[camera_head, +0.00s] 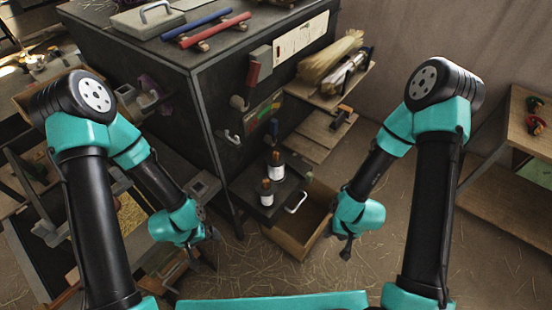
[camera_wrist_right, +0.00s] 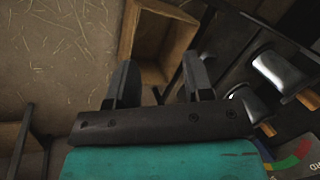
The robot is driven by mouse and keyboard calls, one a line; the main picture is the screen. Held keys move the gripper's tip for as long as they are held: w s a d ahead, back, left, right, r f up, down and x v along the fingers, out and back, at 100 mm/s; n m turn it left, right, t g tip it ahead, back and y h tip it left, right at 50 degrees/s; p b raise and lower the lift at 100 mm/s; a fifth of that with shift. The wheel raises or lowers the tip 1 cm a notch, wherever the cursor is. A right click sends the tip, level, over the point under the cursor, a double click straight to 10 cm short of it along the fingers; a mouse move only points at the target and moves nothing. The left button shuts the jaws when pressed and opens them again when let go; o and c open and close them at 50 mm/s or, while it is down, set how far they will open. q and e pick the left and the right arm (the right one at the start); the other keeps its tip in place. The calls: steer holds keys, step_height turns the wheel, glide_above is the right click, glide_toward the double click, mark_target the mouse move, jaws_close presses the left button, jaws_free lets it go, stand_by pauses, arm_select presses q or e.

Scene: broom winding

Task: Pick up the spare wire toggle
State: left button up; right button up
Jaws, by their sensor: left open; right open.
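I cannot pick out the spare wire toggle with certainty in either view. My left gripper (camera_head: 207,255) hangs low at the left of the dark cabinet, small and partly dark against the floor; nothing shows in it. My right gripper (camera_head: 346,250) hangs to the right of an open wooden box. In the right wrist view my right gripper (camera_wrist_right: 160,88) has its two fingers spread apart with nothing between them.
The open wooden box (camera_head: 285,240) also shows in the right wrist view (camera_wrist_right: 128,42). The dark cabinet (camera_head: 130,55) carries red and blue rods (camera_head: 215,29). Straw-strewn floor (camera_head: 385,270) is open at right.

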step_height(320, 180, up, 25)
steer(key=n+h, duration=0.4)
steer(key=n, duration=0.8)
glide_above(274, 153)
steer(key=shift+w+f+g, duration=0.1)
steer(key=shift+g, duration=0.3)
steer(key=shift+f, duration=0.1)
step_height(274, 153, down, 12)
steer(key=shift+f, duration=0.1)
